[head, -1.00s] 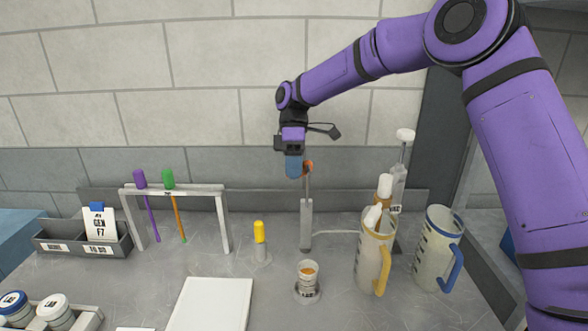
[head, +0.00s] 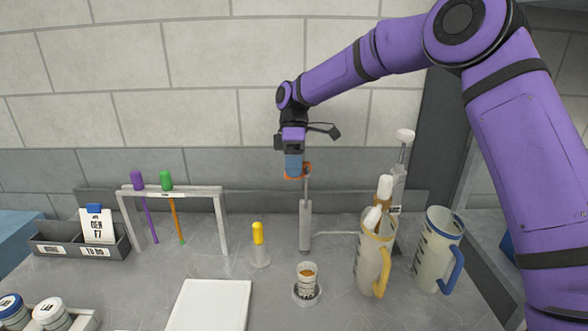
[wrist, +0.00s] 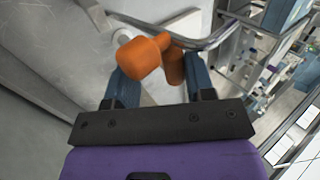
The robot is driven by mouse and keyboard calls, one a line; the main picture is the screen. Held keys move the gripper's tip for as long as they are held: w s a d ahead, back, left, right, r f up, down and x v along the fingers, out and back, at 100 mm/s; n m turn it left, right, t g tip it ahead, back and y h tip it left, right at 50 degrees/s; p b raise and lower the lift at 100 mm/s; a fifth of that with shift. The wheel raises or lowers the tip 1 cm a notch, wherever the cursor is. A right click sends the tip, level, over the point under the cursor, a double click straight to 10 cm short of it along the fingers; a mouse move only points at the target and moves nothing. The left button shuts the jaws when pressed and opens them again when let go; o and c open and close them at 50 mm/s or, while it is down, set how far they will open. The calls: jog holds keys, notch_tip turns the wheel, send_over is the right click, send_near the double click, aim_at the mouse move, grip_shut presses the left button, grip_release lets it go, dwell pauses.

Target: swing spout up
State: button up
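In the wrist view the bent metal tube (wrist: 215,38) runs behind the orange handle (wrist: 145,57). My gripper (head: 293,170) points down at the handle. In the wrist view my gripper (wrist: 160,75) has its blue fingers well apart, with orange parts between and in front of them. The fingers look open around the handle; contact on either side is not clear. A small cup with amber contents (head: 306,275) stands below, in front of the post.
A yellow-capped bottle (head: 259,245) and a rack with hanging tools (head: 175,192) are left. A white board (head: 208,305) lies in front.

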dwell(0.3)
jog(key=v, duration=1)
jog(key=shift+w+r, duration=0.2)
jog(key=shift+r, duration=0.15)
jog(key=shift+r, duration=0.1)
jog(key=s+d+r+m+t, duration=0.35)
jog(key=s+d+r, duration=0.25)
jog(key=s+d, duration=0.25)
jog(key=s+d+r+m+t, duration=0.3)
jog(key=s+d+r+m, duration=0.3)
jog(key=s, duration=0.4)
jog(key=s+d+f+m+t, duration=0.2)
jog(key=s+d, duration=0.4)
jog(key=s, duration=0.4)
jog(key=s+d+f+m+t, duration=0.3)
jog(key=s+d+f+m, duration=0.2)
jog(key=s, duration=0.6)
jog(key=d+m, duration=0.1)
jog(key=d, duration=0.1)
jog(key=shift+d+f, duration=0.3)
